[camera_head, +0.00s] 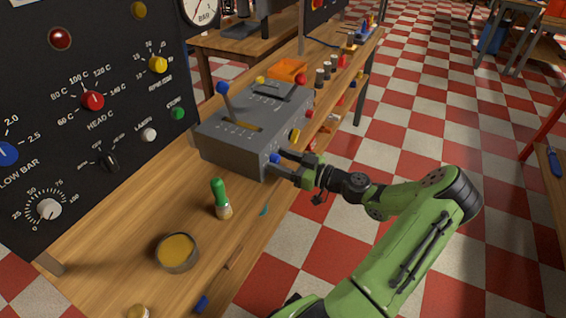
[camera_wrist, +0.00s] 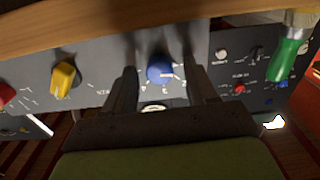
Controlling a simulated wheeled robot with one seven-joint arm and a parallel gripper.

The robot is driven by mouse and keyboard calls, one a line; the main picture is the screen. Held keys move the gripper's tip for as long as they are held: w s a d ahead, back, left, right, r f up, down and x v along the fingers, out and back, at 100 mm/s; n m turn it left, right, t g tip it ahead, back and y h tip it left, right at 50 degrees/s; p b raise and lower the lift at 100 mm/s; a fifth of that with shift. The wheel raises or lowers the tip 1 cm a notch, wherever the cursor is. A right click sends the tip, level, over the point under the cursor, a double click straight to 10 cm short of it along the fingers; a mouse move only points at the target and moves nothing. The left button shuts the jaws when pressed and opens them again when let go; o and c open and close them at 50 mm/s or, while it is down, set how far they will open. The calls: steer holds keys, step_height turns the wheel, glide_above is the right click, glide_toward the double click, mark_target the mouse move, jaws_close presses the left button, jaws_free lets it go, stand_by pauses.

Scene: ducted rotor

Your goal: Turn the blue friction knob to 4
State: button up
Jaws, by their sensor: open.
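The blue friction knob (camera_head: 275,158) is on the front face of a grey control box (camera_head: 211,147), at its near end. It also shows in the wrist view, where the blue knob (camera_wrist: 160,69) sits between my two fingers. A ring of small marks surrounds it, too blurred to read, so its setting cannot be told. My gripper (camera_head: 281,164) is open at the box's front, with one finger on each side of the knob. In the wrist view my gripper (camera_wrist: 162,80) shows a gap on both sides of the knob. Contact cannot be seen.
A yellow knob (camera_wrist: 65,78) and a red knob (camera_wrist: 5,95) share the front panel. The box's blue-tipped lever (camera_head: 224,90) rises from its top. A green-handled brush (camera_head: 219,198) and a round tin (camera_head: 177,253) stand on the bench nearby. The aisle at right is free.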

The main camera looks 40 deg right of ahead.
steer(key=c, duration=1.1)
steer(key=shift+o, duration=0.2)
steer(key=shift+m, duration=0.4)
steer(key=m+p, duration=0.2)
steer(key=m, duration=0.2)
steer(key=shift+m+p, duration=0.3)
steer(key=shift+p, duration=0.1)
steer(key=m+p, duration=0.3)
steer(key=m, duration=0.3)
steer(key=shift+d, duration=0.1)
steer(key=m+p, duration=0.2)
steer(key=m, duration=0.4)
steer(key=shift+m+p, duration=0.3)
steer(key=shift+p, duration=0.05)
steer(key=m+p, duration=0.1)
steer(key=m, duration=0.4)
steer(key=shift+f+m+p, duration=0.2)
steer(key=shift+m+p, duration=0.1)
steer(key=shift+p, duration=0.05)
